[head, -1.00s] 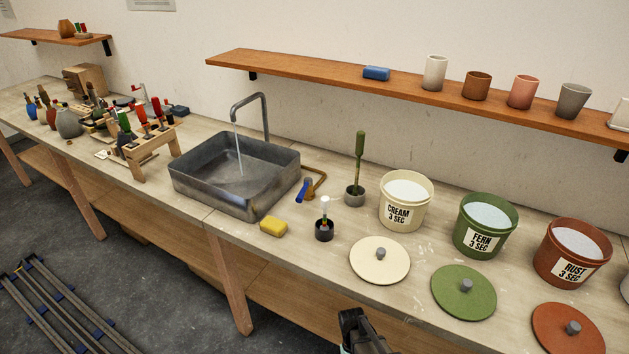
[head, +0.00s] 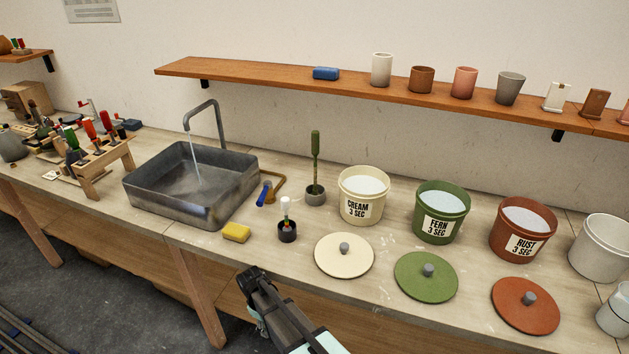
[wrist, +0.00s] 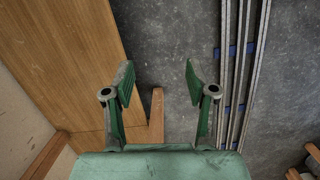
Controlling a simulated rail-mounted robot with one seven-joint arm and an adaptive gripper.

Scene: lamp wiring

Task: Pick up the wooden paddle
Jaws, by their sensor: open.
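No plainly wooden paddle can be made out. A green-handled upright tool (head: 316,153) stands in a small grey cup (head: 315,197) between the sink and the cream bucket, and may be the paddle; its lower end is hidden. My gripper (head: 252,277) is at the bench's front edge, below the yellow sponge and well apart from that tool. In the wrist view my gripper (wrist: 158,82) is open and empty, with its green fingers spread above the floor and a wooden leg.
A sink (head: 190,182) with running water lies left. The cream bucket (head: 362,207), fern bucket (head: 437,228) and rust bucket (head: 521,244) stand right, with lids in front. A white-topped brush (head: 287,218) in a dark cup and a yellow sponge (head: 237,232) are near my gripper.

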